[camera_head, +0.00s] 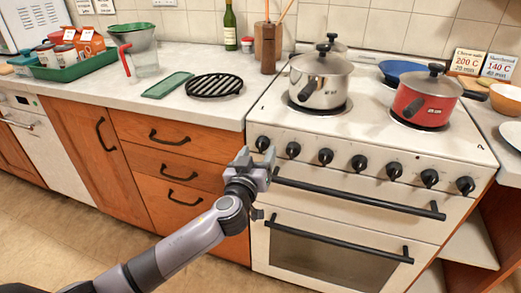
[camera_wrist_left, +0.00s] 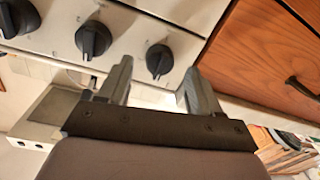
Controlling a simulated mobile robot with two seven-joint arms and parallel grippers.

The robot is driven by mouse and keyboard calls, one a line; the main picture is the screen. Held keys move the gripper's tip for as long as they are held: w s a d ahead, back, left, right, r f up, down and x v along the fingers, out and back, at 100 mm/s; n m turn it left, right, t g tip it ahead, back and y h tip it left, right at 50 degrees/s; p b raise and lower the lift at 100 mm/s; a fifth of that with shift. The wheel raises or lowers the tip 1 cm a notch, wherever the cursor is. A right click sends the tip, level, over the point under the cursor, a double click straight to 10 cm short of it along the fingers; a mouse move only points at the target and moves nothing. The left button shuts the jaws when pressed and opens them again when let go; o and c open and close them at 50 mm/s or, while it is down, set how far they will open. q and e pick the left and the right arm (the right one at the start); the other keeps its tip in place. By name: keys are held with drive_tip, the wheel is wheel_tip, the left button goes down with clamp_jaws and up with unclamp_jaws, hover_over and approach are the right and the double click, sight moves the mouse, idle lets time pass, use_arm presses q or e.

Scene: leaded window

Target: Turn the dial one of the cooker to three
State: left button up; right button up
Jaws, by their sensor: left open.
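The white cooker (camera_head: 345,215) has a row of several black dials along its front panel. The dial at the left end (camera_head: 262,143) is nearest the wooden cabinet; it also shows in the left wrist view (camera_wrist_left: 159,60). Its pointer setting is too small to read. My left gripper (camera_head: 257,155) is open and empty, just in front of and below this dial. In the left wrist view the dial appears between the two fingertips, with no clear contact. The second dial (camera_head: 293,150) is to its right. My right gripper is not in view.
A steel pot (camera_head: 320,80) and a red pan (camera_head: 424,98) stand on the hob. The oven handle (camera_head: 355,194) sticks out below the dials. Wooden drawers (camera_head: 170,165) with black handles are at the left. A black grate (camera_head: 214,86) lies on the counter.

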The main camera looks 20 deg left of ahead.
use_arm(q)
drive_tip(key=shift+w, duration=1.15)
drive_tip(key=c, duration=1)
drive_tip(key=shift+c, duration=0.2)
